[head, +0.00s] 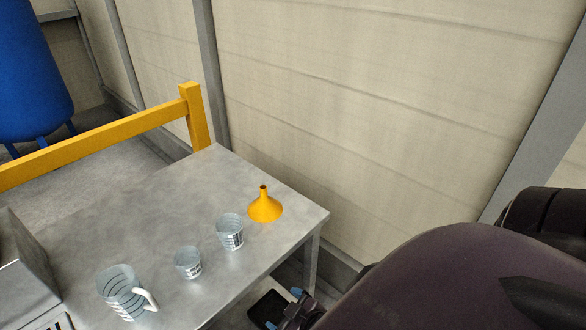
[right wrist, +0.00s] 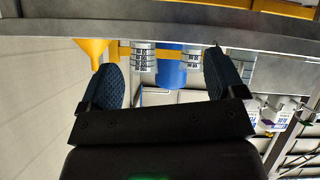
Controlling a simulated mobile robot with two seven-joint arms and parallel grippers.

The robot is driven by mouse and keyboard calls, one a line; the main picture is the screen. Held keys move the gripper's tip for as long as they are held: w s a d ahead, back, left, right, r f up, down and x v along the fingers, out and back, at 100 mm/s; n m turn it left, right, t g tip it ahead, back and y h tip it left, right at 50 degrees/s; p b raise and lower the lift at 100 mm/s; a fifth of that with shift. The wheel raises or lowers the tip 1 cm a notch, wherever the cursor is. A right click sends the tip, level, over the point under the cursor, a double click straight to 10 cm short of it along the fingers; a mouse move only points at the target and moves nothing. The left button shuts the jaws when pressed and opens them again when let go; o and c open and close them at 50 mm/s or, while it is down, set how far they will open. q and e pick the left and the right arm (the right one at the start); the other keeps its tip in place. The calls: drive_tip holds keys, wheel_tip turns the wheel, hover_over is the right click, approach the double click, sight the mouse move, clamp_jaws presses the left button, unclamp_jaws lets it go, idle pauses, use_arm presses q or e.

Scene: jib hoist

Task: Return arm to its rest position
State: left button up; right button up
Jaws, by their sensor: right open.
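My right gripper (head: 287,309) shows at the bottom of the head view, just off the table's near right edge, with my dark right arm behind it. In the right wrist view the two blue-padded fingers (right wrist: 162,78) stand wide apart with nothing held between them. The metal table (head: 180,225) lies to the left of the gripper in the head view; its edge (right wrist: 200,32) runs across the top of the wrist view, which looks upside down. My left gripper is not in view.
On the table stand a yellow funnel (head: 265,208), two small clear measuring cups (head: 230,235) (head: 187,264) and a handled jug (head: 121,294). A yellow rail (head: 110,135) and blue tank (head: 33,75) are behind. A pale panelled wall (head: 370,110) borders the right side.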

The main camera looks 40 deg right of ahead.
drive_tip(key=shift+s+d+r+m, duration=0.35)
drive_tip(key=shift+s+d+m, duration=0.15)
drive_tip(key=shift+m, duration=0.4)
idle(0.7)
